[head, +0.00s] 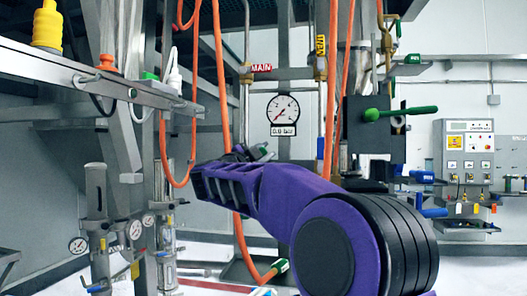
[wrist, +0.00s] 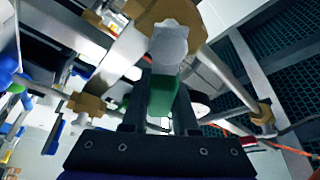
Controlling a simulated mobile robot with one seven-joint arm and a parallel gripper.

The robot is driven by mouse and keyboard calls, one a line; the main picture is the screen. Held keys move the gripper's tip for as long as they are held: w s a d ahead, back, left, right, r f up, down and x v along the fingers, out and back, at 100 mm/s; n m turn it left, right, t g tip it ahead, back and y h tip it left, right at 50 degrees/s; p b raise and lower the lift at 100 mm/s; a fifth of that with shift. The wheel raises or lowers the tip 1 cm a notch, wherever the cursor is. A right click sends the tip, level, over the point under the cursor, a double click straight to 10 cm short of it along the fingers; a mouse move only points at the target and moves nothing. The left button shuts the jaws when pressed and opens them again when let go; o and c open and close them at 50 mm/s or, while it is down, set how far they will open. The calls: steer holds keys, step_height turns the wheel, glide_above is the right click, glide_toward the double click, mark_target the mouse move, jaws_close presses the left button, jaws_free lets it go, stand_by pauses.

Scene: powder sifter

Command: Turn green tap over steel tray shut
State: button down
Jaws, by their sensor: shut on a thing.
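In the wrist view, my gripper (wrist: 162,88) has its two dark fingers on either side of a green handle (wrist: 162,98), shut on it. A pale, rounded metal end and a tan fitting (wrist: 172,14) are just beyond the handle. In the head view, my purple arm reaches to the left, and the gripper and held handle cannot be made out clearly there. Other green handles show at the right: a long lever (head: 400,113) and a small one (head: 412,59). I cannot pick out the steel tray with certainty in either view.
A pressure gauge (head: 283,109) hangs on the frame beyond my arm. Orange hoses (head: 222,75) hang close to it. A steel rail (head: 95,78) is at the left, and a control panel (head: 465,160) is on the right wall. Pipes crowd the wrist view.

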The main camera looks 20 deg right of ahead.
stand_by(0.4)
steer(key=c, duration=0.7)
jaws_free()
steer(key=b+v, duration=0.2)
steer(key=v, duration=1.5)
steer(key=shift+s+a+f, duration=0.1)
steer(key=shift+a, duration=0.05)
